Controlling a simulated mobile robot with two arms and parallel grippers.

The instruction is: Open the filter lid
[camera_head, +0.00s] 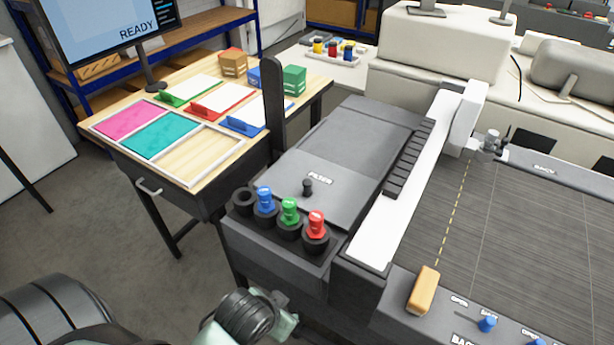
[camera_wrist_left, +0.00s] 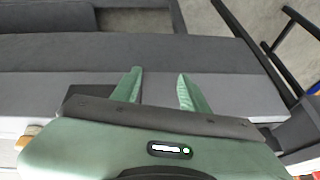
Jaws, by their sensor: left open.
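The grey filter lid (camera_head: 286,179), marked FILTER, lies flat on the dark machine housing in the head view and looks closed. A small black knob (camera_head: 307,188) stands up from it. My left gripper (camera_head: 284,306) is low in front of the housing, below and apart from the lid and knob. In the left wrist view, the left gripper (camera_wrist_left: 160,78) is open, its two green fingers apart with nothing between them. Grey housing surfaces show beyond the fingers; I cannot tell which part they are. My right gripper is not in view.
Blue (camera_head: 265,199), green (camera_head: 289,211) and red (camera_head: 316,225) capped bottles stand in holders at the housing's front edge, between my gripper and the lid. A dark upright post (camera_head: 274,105) rises at the lid's left. A wooden block (camera_head: 423,290) lies right.

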